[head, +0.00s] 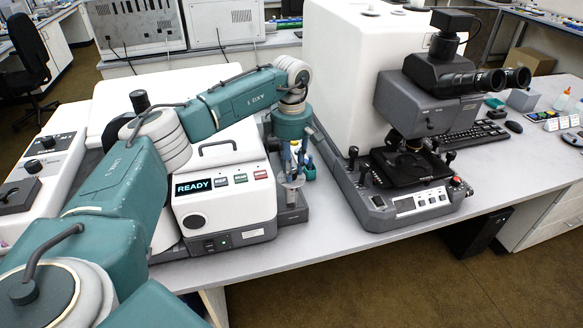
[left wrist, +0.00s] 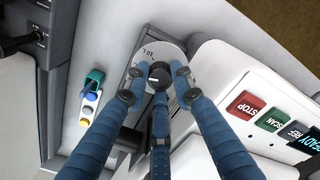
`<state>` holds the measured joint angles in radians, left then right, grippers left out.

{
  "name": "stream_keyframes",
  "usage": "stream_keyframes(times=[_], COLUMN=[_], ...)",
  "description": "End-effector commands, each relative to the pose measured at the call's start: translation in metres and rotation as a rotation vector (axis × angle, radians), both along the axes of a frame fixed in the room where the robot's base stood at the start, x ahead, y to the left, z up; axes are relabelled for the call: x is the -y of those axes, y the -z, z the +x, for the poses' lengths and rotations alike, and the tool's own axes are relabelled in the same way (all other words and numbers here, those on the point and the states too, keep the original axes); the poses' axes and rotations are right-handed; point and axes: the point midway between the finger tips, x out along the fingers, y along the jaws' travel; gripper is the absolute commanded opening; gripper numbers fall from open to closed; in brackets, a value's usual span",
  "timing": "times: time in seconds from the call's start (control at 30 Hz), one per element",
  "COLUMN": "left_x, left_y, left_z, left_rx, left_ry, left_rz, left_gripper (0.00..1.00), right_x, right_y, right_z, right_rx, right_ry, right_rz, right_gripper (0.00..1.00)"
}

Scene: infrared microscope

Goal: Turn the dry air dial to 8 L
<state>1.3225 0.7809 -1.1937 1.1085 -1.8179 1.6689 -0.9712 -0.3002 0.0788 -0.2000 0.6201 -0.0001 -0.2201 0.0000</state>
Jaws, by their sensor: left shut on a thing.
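The dry air dial is a small black knob (left wrist: 158,83) with a white pointer mark. It sits on a pale round face (left wrist: 142,55), where a "10 L" marking shows beside the fingers. My left gripper (left wrist: 156,78) has its blue fingers around the knob and is shut on it. The pointer's exact reading is too small to tell. My right gripper is in neither view.
A white unit (head: 225,205) with a READY display and buttons stands close left of the dial stand. The microscope (head: 430,90) and its grey base (head: 400,212) stand to the right. The front strip of the table (head: 330,245) is clear.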

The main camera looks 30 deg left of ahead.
Motion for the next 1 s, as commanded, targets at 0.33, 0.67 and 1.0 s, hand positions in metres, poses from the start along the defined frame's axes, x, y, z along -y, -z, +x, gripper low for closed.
stream_keyframes(times=[0.33,0.67,1.0], left_x=[-0.001,0.0,0.0], left_y=[-0.001,-0.001,-0.046], left_z=[0.001,0.0,0.001], left_rx=[0.003,0.001,0.005], left_ry=[-0.002,-0.001,-0.001], left_rz=[0.001,0.0,0.0], left_gripper=[0.3,0.43,0.43], right_x=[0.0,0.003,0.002], right_y=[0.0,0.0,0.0], right_z=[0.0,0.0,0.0], right_rx=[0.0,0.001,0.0], right_ry=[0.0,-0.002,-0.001], right_rz=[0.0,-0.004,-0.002], right_gripper=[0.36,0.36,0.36])
